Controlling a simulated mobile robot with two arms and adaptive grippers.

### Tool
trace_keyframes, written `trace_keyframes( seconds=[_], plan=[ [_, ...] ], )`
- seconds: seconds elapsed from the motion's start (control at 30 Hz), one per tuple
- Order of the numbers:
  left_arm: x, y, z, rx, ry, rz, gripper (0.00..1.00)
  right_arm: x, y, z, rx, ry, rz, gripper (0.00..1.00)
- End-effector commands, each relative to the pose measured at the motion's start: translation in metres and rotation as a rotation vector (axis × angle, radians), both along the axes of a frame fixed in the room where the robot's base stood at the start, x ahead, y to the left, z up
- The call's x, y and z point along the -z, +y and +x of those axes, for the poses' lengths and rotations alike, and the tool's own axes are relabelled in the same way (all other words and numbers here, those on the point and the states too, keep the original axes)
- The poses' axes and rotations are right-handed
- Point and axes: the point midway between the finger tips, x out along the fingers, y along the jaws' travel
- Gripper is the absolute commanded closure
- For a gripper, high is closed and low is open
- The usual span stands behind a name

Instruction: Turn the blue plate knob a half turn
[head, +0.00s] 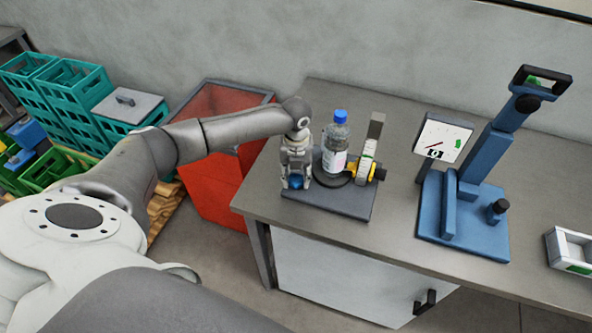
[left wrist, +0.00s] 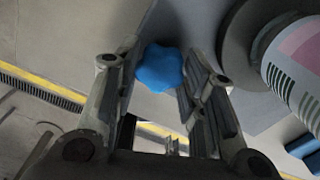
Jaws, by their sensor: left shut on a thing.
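The blue plate knob (head: 296,182) is a small lobed knob at the front left corner of the dark labeller plate (head: 340,204). In the left wrist view the knob (left wrist: 160,68) sits between the two fingers. My left gripper (head: 296,178) points down over it from above and is shut on it. The fingers (left wrist: 162,85) flank the knob on both sides there. A clear bottle (head: 335,150) with a blue cap stands upright on a round disc of the labeller, right of the gripper. The bottle's label also shows in the left wrist view (left wrist: 298,60). My right gripper is not in view.
A label reel with yellow parts (head: 372,171) stands right of the bottle. A blue stand with a dial (head: 466,200) is further right on the grey table (head: 400,228), beside a white tray (head: 570,250). A red bin (head: 213,180) and green crates (head: 70,90) are left of the table.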

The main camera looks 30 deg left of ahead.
Motion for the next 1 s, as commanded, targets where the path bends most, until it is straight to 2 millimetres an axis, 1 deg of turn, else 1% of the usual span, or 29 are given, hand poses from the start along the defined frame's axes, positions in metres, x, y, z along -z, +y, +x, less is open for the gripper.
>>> trace_keyframes(
  seconds=[0.03,0.2,1.0],
  plan=[
    [-0.005,-0.001,0.000,-0.044,0.001,-0.003,0.86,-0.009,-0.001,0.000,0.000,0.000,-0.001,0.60],
    [-0.004,-0.001,0.000,-0.208,0.001,-0.003,0.86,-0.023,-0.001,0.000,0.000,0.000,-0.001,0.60],
    [-0.004,0.000,0.001,-0.967,-0.002,-0.002,0.86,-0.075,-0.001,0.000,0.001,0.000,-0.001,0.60]
  ],
)
